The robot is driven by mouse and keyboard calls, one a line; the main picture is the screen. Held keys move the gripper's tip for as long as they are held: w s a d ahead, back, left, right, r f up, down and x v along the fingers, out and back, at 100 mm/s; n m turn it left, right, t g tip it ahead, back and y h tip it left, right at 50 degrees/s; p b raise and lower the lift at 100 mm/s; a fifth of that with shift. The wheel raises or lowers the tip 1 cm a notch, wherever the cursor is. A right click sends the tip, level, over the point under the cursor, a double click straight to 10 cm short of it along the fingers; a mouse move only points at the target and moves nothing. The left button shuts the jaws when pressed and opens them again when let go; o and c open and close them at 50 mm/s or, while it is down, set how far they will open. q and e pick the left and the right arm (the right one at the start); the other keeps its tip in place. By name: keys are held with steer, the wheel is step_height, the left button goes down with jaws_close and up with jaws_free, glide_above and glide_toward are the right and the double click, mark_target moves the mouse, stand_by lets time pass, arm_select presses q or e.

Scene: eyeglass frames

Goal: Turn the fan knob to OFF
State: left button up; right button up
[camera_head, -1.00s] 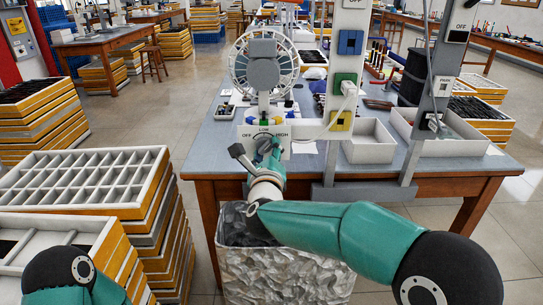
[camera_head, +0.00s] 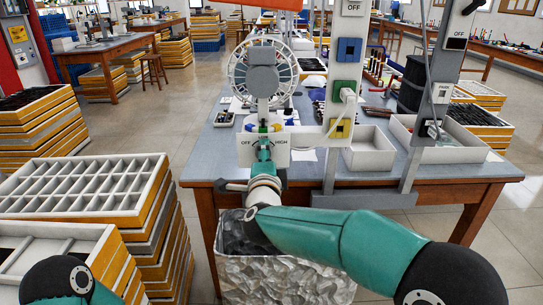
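The fan (camera_head: 263,80) stands on the work table behind a white control panel (camera_head: 245,155) marked OFF at left, LOW at top and HIGH at right. The fan knob is at the panel's middle, mostly hidden behind my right gripper, so its pointer cannot be read. My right gripper (camera_head: 264,154) is at the panel, in front of the knob. Its fingertips are too small and covered to tell whether they grip the knob. Of my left arm only a teal and black part shows at the bottom left; its gripper is out of view.
A grey post with blue, green and yellow switch blocks (camera_head: 341,128) stands right of the panel. White open bins (camera_head: 368,157) sit farther right on the table (camera_head: 205,172). A crumpled silvery bin (camera_head: 285,275) stands below my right arm. Stacked trays (camera_head: 80,185) fill the left.

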steer(key=n, duration=0.2)
steer(key=n+p, duration=0.1)
steer(key=n, duration=0.1)
steer(key=n+p, duration=0.1)
steer(key=n, duration=0.1)
steer(key=shift+a+r+n, duration=0.3)
steer(key=shift+a+r, duration=0.05)
steer(key=shift+r, duration=0.05)
steer(key=n+p, duration=0.1)
steer(key=n, duration=0.2)
steer(key=shift+a+f+n+p, duration=0.15)
steer(key=shift+n+p, duration=0.15)
steer(key=shift+p, duration=0.05)
steer(key=shift+f+n, duration=0.15)
steer(key=shift+n, duration=0.35)
steer(key=shift+s, duration=0.1)
steer(key=shift+f, duration=0.1)
steer(key=o, duration=1.1)
steer(key=shift+a, duration=0.1)
